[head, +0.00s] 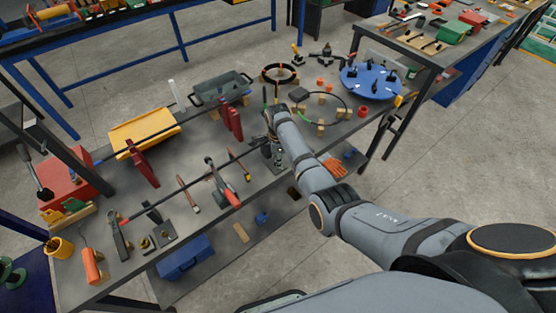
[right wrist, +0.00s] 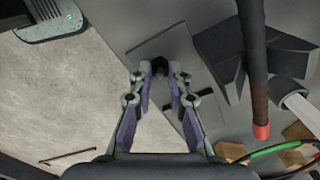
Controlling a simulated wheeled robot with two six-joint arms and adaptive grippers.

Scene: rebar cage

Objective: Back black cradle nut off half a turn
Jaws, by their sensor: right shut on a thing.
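The black cradle nut (right wrist: 160,64) is a small dark knob on a grey plate (right wrist: 172,50) in the right wrist view. My right gripper (right wrist: 160,72) has its two fingertips closed on it from both sides. The fingers hide much of the nut. A black cradle (right wrist: 232,50) with angled faces stands beside it, and a dark bar (right wrist: 254,60) with a red end passes over the cradle. In the head view my right gripper (head: 270,132) is at the right end of the long bar (head: 185,188), partly hidden by my own arm. My left gripper is not in view.
In the right wrist view a green cable (right wrist: 270,150) and wooden blocks (right wrist: 232,150) lie near the gripper's right side.

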